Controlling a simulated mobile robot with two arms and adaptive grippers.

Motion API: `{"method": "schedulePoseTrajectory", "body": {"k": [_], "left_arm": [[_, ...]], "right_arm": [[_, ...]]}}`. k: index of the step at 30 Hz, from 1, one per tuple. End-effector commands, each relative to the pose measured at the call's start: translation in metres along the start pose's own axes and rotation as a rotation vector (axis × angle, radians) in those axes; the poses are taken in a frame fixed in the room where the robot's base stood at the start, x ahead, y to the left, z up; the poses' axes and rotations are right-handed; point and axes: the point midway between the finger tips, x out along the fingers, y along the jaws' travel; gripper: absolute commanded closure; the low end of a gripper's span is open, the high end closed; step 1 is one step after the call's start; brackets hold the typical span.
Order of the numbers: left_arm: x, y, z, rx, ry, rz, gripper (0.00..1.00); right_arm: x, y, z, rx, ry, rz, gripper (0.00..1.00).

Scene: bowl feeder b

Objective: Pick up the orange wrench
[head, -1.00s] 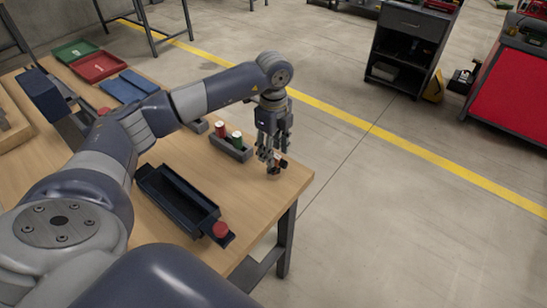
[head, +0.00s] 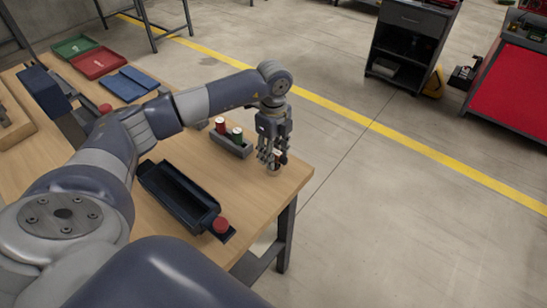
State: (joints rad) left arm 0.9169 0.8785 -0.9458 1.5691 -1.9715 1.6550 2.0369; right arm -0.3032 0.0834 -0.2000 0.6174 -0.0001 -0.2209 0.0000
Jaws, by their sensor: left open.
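My left gripper (head: 271,158) points down over the right end of the wooden table. It is open, with its fingers low around or beside a small dark object (head: 275,168) near the table's edge. The fingers cover most of that object, and I cannot tell whether they touch it. I cannot clearly make out an orange wrench now; any orange part is hidden or too small to tell. My right gripper is not in view.
A grey holder (head: 232,147) with a red and a green cylinder stands left of the gripper. A dark long tray (head: 180,196) with a red button (head: 221,225) lies in front. Green (head: 75,47), red (head: 98,63) and blue (head: 125,84) trays lie at the far left.

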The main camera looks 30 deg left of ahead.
Motion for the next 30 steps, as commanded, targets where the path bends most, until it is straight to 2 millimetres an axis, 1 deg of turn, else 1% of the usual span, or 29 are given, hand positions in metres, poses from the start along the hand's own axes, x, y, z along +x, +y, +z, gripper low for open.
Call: {"method": "schedulePoseTrajectory", "body": {"k": [3,6,7,8,9,12,22,27,29,30], "left_arm": [[0.000,0.000,0.000,0.000,0.000,0.000,0.58],[0.000,0.000,0.000,0.000,0.000,0.000,0.58],[0.000,0.000,0.000,0.000,0.000,0.000,0.63],[0.000,0.000,0.000,0.000,0.000,0.000,0.70],[0.000,0.000,0.000,0.000,0.000,0.000,0.79],[0.000,0.000,0.000,0.000,0.000,0.000,1.00],[-0.001,0.000,0.000,0.000,0.000,-0.001,1.00],[-0.008,-0.001,0.000,0.000,0.000,-0.002,1.00],[-0.010,-0.001,0.000,-0.001,0.001,-0.004,1.00],[-0.014,-0.001,0.000,-0.001,0.001,-0.004,1.00]], "right_arm": [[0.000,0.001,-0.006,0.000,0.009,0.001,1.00],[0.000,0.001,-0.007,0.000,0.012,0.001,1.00],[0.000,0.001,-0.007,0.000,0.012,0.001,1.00],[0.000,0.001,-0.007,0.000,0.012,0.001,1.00],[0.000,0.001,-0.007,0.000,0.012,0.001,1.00],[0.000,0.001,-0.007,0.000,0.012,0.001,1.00],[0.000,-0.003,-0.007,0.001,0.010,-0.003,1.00],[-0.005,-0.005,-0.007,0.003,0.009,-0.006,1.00],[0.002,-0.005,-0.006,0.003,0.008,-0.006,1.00],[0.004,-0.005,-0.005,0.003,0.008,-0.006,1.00]]}}
